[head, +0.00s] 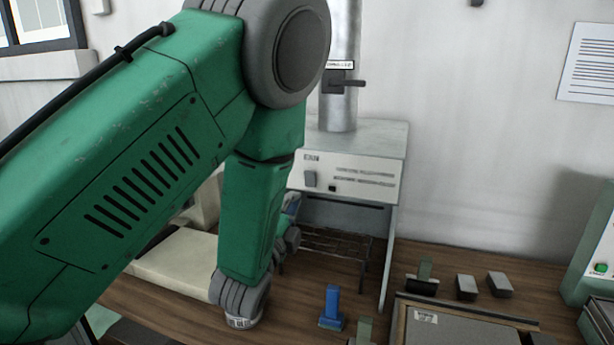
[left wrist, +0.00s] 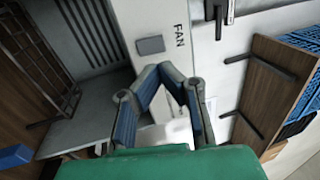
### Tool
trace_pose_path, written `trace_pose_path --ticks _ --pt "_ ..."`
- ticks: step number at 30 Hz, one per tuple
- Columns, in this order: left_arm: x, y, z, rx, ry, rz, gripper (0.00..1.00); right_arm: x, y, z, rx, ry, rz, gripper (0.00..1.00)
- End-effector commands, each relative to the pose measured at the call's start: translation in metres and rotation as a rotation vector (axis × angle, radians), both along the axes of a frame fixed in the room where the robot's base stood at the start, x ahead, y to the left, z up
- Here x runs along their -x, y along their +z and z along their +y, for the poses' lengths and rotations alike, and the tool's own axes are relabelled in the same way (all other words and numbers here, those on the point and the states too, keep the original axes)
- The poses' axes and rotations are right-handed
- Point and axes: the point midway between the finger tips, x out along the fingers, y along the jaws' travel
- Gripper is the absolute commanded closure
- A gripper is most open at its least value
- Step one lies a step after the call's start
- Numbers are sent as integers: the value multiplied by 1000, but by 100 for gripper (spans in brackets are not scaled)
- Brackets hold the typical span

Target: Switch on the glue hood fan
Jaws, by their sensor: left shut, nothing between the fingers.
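The glue hood (head: 350,150) is a pale box with a round metal duct rising from its top. On its front panel a grey switch (head: 311,178) sits under a small label, with a small dark indicator (head: 332,188) beside it. In the left wrist view the grey switch (left wrist: 150,45) is next to the word FAN. My left gripper (left wrist: 165,69) is shut and empty, its fingertips just below the switch in that picture; whether they touch the panel I cannot tell. In the head view my green arm mostly hides this gripper (head: 291,208). My right gripper is not in view.
A dark damper handle (head: 345,83) sticks out from the duct. A blue upright piece (head: 332,308) stands on the wooden bench before the hood. Grey blocks (head: 467,287) and a flat tray panel (head: 470,330) lie to the right. A machine with a green button (head: 600,268) stands at far right.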

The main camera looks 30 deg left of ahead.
Motion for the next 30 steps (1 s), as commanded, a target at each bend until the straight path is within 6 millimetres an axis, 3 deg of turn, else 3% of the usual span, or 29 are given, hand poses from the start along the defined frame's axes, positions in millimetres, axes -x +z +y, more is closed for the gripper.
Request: trace_pose_path --ticks 6,12,26,30 --pt "-43 12 10 1 1 -1 100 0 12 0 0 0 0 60" --pt "-66 16 14 0 1 -1 100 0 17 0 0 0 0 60" --pt "-72 16 17 -1 -1 1 100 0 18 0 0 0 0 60" --pt "-74 19 26 3 0 19 100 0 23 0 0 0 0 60"
